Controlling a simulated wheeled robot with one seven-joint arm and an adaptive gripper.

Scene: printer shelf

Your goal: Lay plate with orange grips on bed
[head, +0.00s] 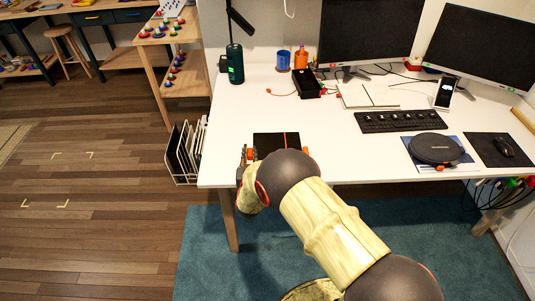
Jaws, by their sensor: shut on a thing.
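A dark flat plate with orange grips (272,142) is at the front left edge of the white desk, and a thin orange line runs across it. Orange bits show at its left and right sides. My gripper (246,158) is at the plate's left side, shut on it. My arm hides the plate's near part, and I cannot tell whether the plate touches the desk. I cannot make out a printer bed in this view.
The white desk (235,135) holds a keyboard (400,121), a round black device (436,148), a mouse (503,146), monitors and an open black box (305,83). A white rack of plates (186,153) stands on the floor left of the desk. The wooden floor farther left is clear.

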